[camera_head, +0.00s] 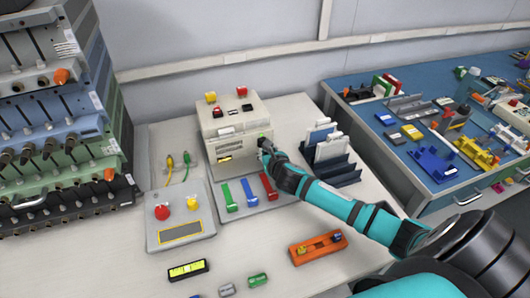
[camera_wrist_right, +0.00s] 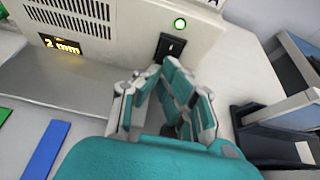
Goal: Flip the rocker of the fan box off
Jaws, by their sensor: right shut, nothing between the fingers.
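The cream fan box (camera_head: 217,121) stands at the back of the white table, and its front also shows in the wrist view (camera_wrist_right: 132,35). Its black rocker (camera_wrist_right: 171,47) is at the front's right side, just below a lit green lamp (camera_wrist_right: 180,23). The rocker's exact tilt is hard to make out. My right gripper (camera_head: 263,145) is at the box's front right. In the wrist view its shut, empty fingertips (camera_wrist_right: 167,68) are right at the rocker's lower edge; I cannot tell whether they touch it. My left gripper is not in view.
A dark rack with panels (camera_head: 334,165) stands close right of the box. A grey panel with red and yellow buttons (camera_head: 180,217), coloured strips (camera_head: 248,192) and an orange holder (camera_head: 318,248) lie in front. Stacked consoles (camera_head: 60,120) stand left.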

